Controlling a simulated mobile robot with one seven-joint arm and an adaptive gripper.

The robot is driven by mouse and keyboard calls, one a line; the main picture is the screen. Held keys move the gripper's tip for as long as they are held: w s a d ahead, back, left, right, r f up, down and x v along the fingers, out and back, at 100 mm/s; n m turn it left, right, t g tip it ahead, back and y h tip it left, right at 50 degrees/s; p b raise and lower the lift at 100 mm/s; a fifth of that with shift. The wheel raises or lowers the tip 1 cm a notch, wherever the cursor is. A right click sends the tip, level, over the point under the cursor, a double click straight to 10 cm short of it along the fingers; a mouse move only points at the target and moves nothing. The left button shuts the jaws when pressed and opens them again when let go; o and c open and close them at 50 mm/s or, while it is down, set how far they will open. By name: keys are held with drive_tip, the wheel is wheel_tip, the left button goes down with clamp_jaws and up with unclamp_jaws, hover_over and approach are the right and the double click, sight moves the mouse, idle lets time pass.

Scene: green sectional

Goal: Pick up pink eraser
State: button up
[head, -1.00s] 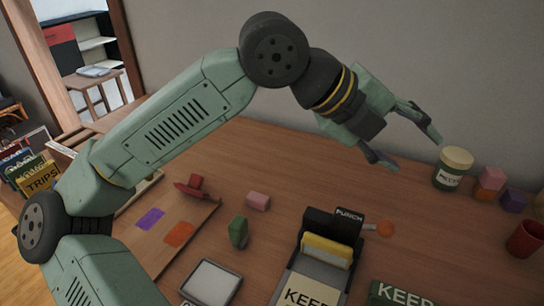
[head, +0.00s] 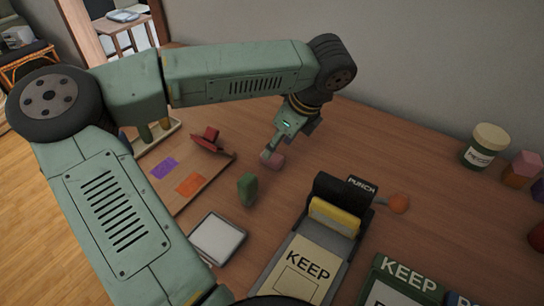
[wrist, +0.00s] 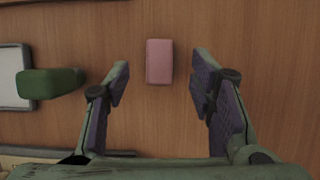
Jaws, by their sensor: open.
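The pink eraser (wrist: 159,61) is a small block lying on the wooden desk. In the wrist view it sits between and slightly beyond the two fingertips of my gripper (wrist: 161,72), with a gap on each side. My gripper is open and empty. In the head view my gripper (head: 269,153) points down at the eraser (head: 276,161), and a finger partly covers it. Whether a finger touches it cannot be told from the head view.
A green block (head: 247,189) stands near the eraser, also in the wrist view (wrist: 50,82). A white-topped pad (head: 218,239), a punch (head: 332,212) with a KEEP card, a board with coloured patches (head: 205,178) and a jar (head: 485,147) surround it. Bare desk lies right of the eraser.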

sight(273, 156)
drive_tip(key=shift+s+d+p+x, duration=0.15)
drive_tip(key=shift+p+x, duration=0.2)
drive_tip(key=shift+x, duration=0.8)
drive_tip(key=shift+s+d+p+x, duration=0.15)
drive_tip(key=shift+p+x, duration=0.2)
drive_tip(key=shift+x, duration=0.8)
drive_tip(key=shift+f, duration=0.1)
drive_tip(key=shift+w, duration=0.1)
clamp_jaws()
